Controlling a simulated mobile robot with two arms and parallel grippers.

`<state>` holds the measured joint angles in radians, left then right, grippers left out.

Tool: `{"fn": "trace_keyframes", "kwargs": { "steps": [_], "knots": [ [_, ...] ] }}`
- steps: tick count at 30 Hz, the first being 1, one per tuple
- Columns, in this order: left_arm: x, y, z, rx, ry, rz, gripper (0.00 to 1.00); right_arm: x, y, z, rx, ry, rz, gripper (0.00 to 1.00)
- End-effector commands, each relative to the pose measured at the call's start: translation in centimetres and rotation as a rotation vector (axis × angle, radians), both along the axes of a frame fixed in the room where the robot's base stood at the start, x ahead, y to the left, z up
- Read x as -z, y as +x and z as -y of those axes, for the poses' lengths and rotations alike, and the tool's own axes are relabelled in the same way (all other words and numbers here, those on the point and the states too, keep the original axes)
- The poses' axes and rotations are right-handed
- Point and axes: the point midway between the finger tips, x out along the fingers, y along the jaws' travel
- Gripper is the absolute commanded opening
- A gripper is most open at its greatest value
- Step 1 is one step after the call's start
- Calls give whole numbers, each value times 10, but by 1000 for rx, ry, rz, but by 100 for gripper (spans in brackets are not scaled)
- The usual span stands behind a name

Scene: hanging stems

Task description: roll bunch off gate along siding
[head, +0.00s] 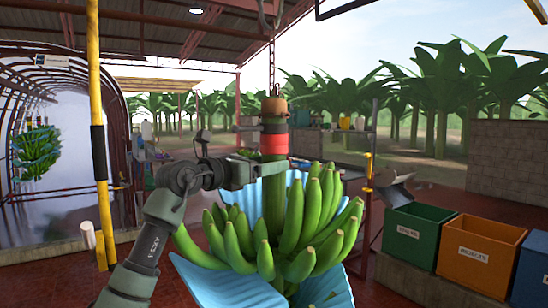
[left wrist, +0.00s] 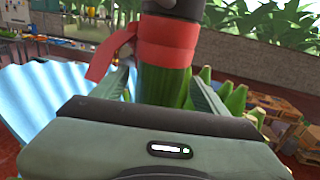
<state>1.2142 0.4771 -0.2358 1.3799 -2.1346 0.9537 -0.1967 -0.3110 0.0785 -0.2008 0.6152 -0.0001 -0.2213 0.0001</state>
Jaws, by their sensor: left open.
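A bunch of green bananas (head: 300,215) hangs in front of me, with pale blue sheeting (head: 215,280) around and below it. Its thick green stem (head: 272,190) rises to a red band (head: 274,144) and a dark collar, under an orange-brown fitting (head: 273,106) on a chain. My left gripper (head: 268,168) is at the stem just below the red band. In the left wrist view the open fingers (left wrist: 160,92) stand on either side of the stem (left wrist: 163,88); whether they touch it I cannot tell. My right gripper is not in view.
A yellow post (head: 101,150) with a black sleeve stands at the left, near an arched frame (head: 40,75) with another hanging bunch (head: 38,152). Green (head: 414,232), orange (head: 480,252) and blue (head: 531,270) bins stand at the right. A metal chute (head: 396,195) is above the green bin.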

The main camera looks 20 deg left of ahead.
Motion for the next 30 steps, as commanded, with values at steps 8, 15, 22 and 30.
{"fn": "trace_keyframes", "kwargs": {
  "steps": [8,15,22,30],
  "knots": [
    [-1,21,11,1,-1,0,73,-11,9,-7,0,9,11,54],
    [0,22,11,0,0,1,73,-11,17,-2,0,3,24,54],
    [0,22,11,0,0,1,9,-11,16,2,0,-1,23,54],
    [0,22,11,0,0,1,0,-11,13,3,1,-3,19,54]
  ]
}}
